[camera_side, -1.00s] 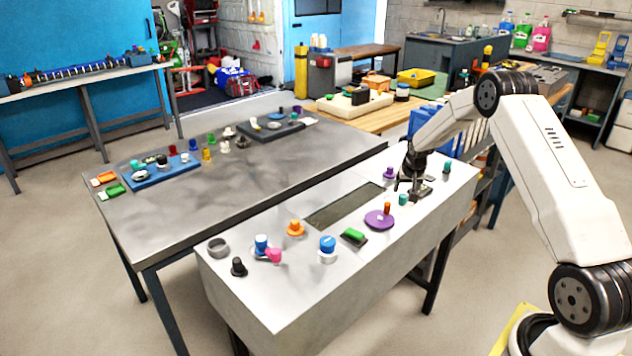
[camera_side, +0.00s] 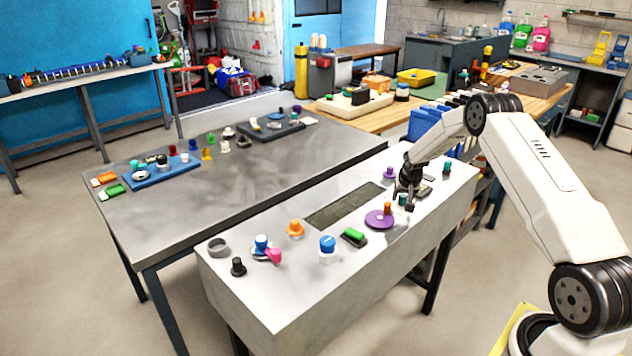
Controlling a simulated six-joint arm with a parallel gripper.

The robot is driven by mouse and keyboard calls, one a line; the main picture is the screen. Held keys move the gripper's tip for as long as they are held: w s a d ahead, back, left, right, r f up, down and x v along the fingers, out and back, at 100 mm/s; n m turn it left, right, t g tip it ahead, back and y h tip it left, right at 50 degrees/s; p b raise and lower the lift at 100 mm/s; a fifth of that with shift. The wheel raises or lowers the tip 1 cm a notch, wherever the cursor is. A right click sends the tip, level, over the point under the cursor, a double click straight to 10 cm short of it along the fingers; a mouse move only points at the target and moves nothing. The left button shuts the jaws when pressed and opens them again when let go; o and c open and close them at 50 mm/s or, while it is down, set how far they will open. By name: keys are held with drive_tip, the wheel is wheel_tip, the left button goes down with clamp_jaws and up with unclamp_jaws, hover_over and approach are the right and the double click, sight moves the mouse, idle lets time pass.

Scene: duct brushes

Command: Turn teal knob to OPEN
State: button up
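Two small teal knobs stand on the light grey bench top. One teal knob (camera_side: 402,200) is beside the orange-topped piece, partly hidden by my gripper. The other teal knob (camera_side: 446,167) stands near the far right end, clear of my gripper. My gripper (camera_side: 409,206) points down at the nearer teal knob; its fingers are dark and small here. I cannot tell whether they touch the knob or whether they are open. No OPEN marking is readable.
A green rocker (camera_side: 354,236), blue knob (camera_side: 327,244) and orange knob (camera_side: 295,228) stand further left. A dark recessed panel (camera_side: 340,208) lies between.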

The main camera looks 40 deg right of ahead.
clamp_jaws()
drive_tip(key=shift+n, duration=0.6)
drive_tip(key=shift+n+t+y, duration=0.4)
drive_tip(key=shift+n+y, duration=0.4)
drive_tip(key=shift+n, duration=0.9)
drive_tip(key=shift+d+n+y, duration=0.15)
drive_tip(key=shift+n+y, duration=0.65)
drive_tip(key=shift+n, duration=1.4)
drive_tip(key=n+y, duration=0.1)
drive_tip(key=n, duration=0.4)
drive_tip(key=shift+y, duration=0.4)
drive_tip(key=shift+d+n+g+y, duration=0.1)
drive_tip(key=shift+n+g+y, duration=0.45)
drive_tip(key=shift+n, duration=1.35)
